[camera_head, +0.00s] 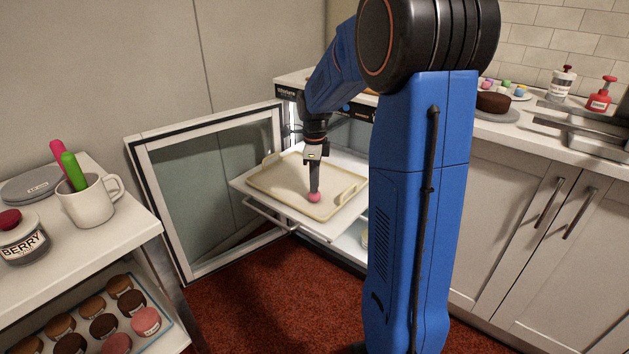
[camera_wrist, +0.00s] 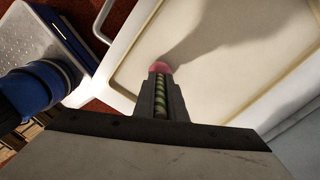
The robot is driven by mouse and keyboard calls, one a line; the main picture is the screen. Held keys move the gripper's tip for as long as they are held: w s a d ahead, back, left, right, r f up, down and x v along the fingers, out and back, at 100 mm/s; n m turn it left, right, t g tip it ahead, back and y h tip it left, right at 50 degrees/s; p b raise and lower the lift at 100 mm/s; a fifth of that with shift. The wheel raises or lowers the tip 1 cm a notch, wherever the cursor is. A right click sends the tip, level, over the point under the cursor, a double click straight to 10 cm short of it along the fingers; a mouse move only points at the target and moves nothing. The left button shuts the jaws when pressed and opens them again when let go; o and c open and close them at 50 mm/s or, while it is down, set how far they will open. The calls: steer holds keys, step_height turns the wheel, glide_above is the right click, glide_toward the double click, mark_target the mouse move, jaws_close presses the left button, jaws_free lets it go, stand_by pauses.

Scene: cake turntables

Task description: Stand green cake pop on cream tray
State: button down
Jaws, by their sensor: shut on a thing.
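The cream tray (camera_head: 268,182) lies on a pulled-out white shelf of an open-doored cabinet, and fills much of the wrist view (camera_wrist: 240,60). My gripper (camera_head: 314,188) points down over the tray's front right part, shut on a pink ball-shaped thing (camera_head: 314,197). In the wrist view this pink ball (camera_wrist: 160,67) shows at the fingertips, with a pale green, banded strip between the fingers. I cannot tell whether the ball touches the tray. The ball looks pink, not green.
The glass door (camera_head: 205,190) stands open to the left of the shelf. A white cart with a mug (camera_head: 90,207), a berry jar (camera_head: 22,238) and a lower tray of cakes is at the left. Counters with a chocolate cake (camera_head: 493,102) are at the right.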

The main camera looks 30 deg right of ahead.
steer(key=shift+f, duration=0.1)
steer(key=c, duration=1.7)
jaws_free()
step_height(320, 180, up, 17)
steer(key=shift+r, duration=0.2)
steer(key=s+a+f+n+t, duration=0.1)
steer(key=s+a+f+n, duration=0.2)
steer(key=s+a+n, duration=0.2)
steer(key=s+a+f+n+t, duration=0.2)
steer(key=s+a+n, duration=0.3)
steer(key=s+n, duration=0.7)
steer(key=s+a+f+n+t, duration=0.1)
steer(key=s+a+f+n, duration=0.3)
steer(key=s+n, duration=0.5)
steer(key=shift+s+a+f+t, duration=0.15)
steer(key=shift+s+a, duration=0.15)
steer(key=shift+s, duration=0.4)
steer(key=shift+s+a+t, duration=0.1)
steer(key=shift+s+a, duration=0.15)
steer(key=shift+s, duration=0.5)
steer(key=shift+s+a+f+t, duration=0.15)
steer(key=shift+s+a, duration=0.15)
steer(key=shift+s, duration=0.4)
